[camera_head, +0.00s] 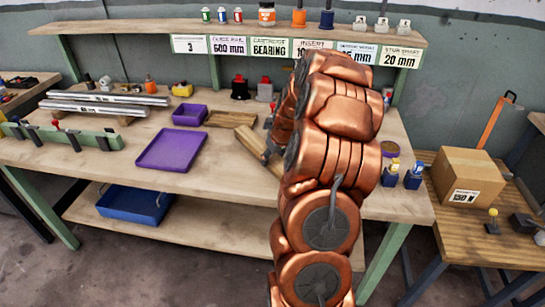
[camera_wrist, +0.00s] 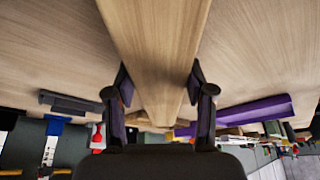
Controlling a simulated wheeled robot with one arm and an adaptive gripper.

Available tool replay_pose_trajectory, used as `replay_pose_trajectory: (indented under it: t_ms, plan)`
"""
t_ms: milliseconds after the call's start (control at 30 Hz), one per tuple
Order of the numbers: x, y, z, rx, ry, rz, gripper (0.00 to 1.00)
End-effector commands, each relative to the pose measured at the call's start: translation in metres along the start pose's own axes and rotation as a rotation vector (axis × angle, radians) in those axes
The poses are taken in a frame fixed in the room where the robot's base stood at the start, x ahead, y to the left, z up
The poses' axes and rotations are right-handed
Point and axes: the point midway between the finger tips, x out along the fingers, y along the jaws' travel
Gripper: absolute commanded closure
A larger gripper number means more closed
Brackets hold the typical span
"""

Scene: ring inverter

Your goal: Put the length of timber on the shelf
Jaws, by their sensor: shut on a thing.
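The length of timber (camera_head: 250,143) is a pale, squared wooden piece, seen partly to the left of my copper arm over the workbench. In the wrist view the timber (camera_wrist: 155,40) runs from the top edge down between the fingers. My gripper (camera_wrist: 160,80) is shut on it, one dark finger on each side. In the head view my arm hides most of the gripper. I cannot tell whether the timber touches the bench. The upper shelf (camera_head: 140,33) spans the back of the bench; a lower shelf (camera_head: 200,218) lies beneath it.
The workbench (camera_head: 90,150) holds a purple tray (camera_head: 172,150), a smaller purple bin (camera_head: 190,115), a flat brown board (camera_head: 230,119) and metal bars (camera_head: 95,107). Bottles and small parts stand on the upper shelf. A blue tray (camera_head: 135,203) sits on the lower shelf. A cardboard box (camera_head: 465,175) stands right.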

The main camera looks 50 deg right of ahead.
Motion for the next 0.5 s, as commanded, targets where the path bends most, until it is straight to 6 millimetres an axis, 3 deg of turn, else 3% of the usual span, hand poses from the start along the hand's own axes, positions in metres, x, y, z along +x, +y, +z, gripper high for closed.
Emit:
replay_pose_trajectory:
  t_ms: [67,100,333,500]
  plan:
    - [0.0026,0.0001,0.0007,0.0,0.001,0.001,1.0]
    - [0.0024,0.0,0.0008,0.0,0.001,0.0,0.44]
    - [0.0021,-0.0002,0.0009,0.0,0.0,0.0,0.21]
    - [0.0021,-0.0002,0.0009,0.0,0.0,0.0,0.21]
